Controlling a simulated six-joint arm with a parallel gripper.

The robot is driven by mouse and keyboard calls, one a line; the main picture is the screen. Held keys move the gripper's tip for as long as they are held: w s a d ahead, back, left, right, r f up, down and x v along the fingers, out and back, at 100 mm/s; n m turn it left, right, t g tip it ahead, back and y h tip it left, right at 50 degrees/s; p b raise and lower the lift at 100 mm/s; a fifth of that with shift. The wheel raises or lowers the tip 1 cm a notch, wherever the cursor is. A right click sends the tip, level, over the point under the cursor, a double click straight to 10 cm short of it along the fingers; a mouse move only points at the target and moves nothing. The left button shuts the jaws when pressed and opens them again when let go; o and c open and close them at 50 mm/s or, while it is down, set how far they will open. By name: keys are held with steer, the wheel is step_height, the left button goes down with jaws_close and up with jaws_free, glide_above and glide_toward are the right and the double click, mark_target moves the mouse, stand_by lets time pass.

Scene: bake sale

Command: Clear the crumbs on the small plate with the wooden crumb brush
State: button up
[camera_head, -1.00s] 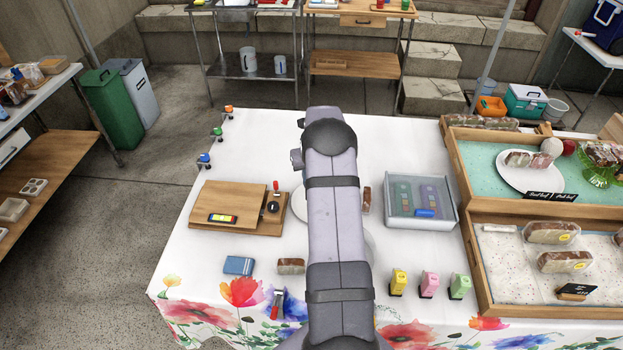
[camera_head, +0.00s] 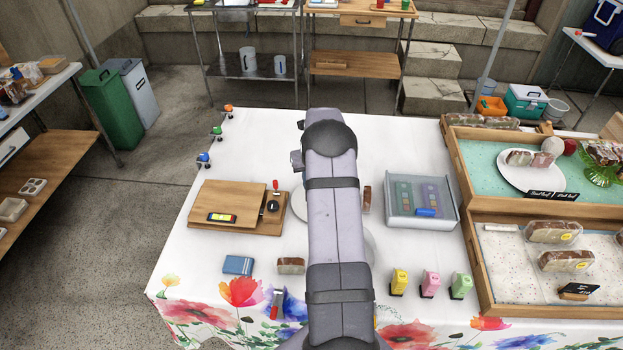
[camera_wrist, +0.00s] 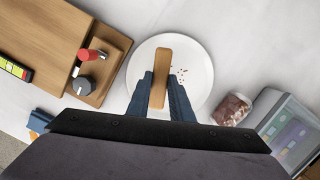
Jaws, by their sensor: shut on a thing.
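In the wrist view, my gripper (camera_wrist: 160,88) is shut on the wooden crumb brush (camera_wrist: 162,60), a flat light-brown bar held lengthwise between the fingers. The brush is over the small white plate (camera_wrist: 200,92); I cannot tell whether it touches it. Several small reddish-brown crumbs (camera_wrist: 180,76) lie on the plate just to the right of the brush. Any crumbs under the brush or fingers are hidden.
A wooden board (camera_head: 228,200) with a red-handled tool stands left of the plate. A packaged cake slice (camera_wrist: 232,108) and a clear-lidded box (camera_head: 421,197) lie to the right. Wooden display trays (camera_head: 480,255) stand farther right.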

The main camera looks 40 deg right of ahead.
step_height(320, 180, down, 4)
steer(key=shift+b, duration=1.1)
steer(key=shift+s+d+r, duration=0.15)
steer(key=shift+d, duration=0.1)
jaws_close()
steer(key=shift+s+d+f, duration=0.3)
steer(key=shift+s, duration=0.05)
steer(key=shift+s+d, duration=1.55)
steer(key=shift+s, duration=0.1)
steer(key=shift+w+a+b, duration=0.4)
steer(key=shift+w+a, duration=1.7)
steer(key=shift+s+d, duration=2.1)
step_height(320, 180, up, 3)
steer(key=shift+d+f+p, duration=0.1)
steer(key=shift+p, duration=0.85)
steer(key=shift+r+p, duration=2.1)
steer(key=shift+r, duration=0.75)
